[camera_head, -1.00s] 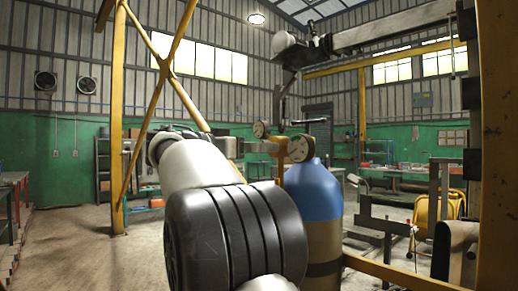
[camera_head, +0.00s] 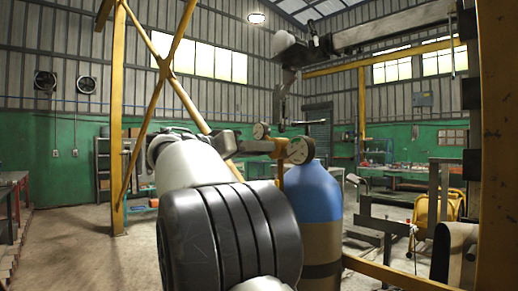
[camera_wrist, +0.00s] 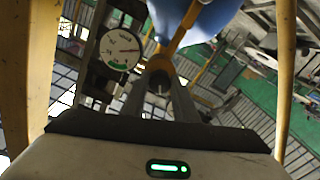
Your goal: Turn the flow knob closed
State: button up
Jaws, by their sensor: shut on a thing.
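My gripper (camera_head: 270,146) reaches to the brass regulator (camera_head: 281,150) on top of a blue gas cylinder (camera_head: 315,190). In the wrist view, the two fingers of my gripper (camera_wrist: 160,92) converge on the front end of the yellow-brass regulator body (camera_wrist: 159,66). They are shut on the flow knob there, which is mostly hidden between them. In the wrist view, a gauge with a red needle and a green band (camera_wrist: 119,50) sits left of the fingers.
A smaller gauge (camera_head: 261,131) sits behind my gripper. A yellow post (camera_head: 493,150) stands close on the right, and a low yellow rail (camera_head: 400,278) runs beside the cylinder. A yellow braced frame (camera_head: 117,120) stands at left. The floor at left is open.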

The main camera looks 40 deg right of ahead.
jog(key=shift+n+p, duration=2.85)
jog(key=shift+n, duration=3.15)
jog(key=o, duration=1.1)
jog(key=shift+c, duration=0.2)
jog(key=s+a, duration=0.1)
jog(key=a, duration=1.6)
jog(key=shift+s+a+p, duration=0.2)
jog(key=shift+s+p, duration=0.05)
jog(key=shift+p, duration=0.1)
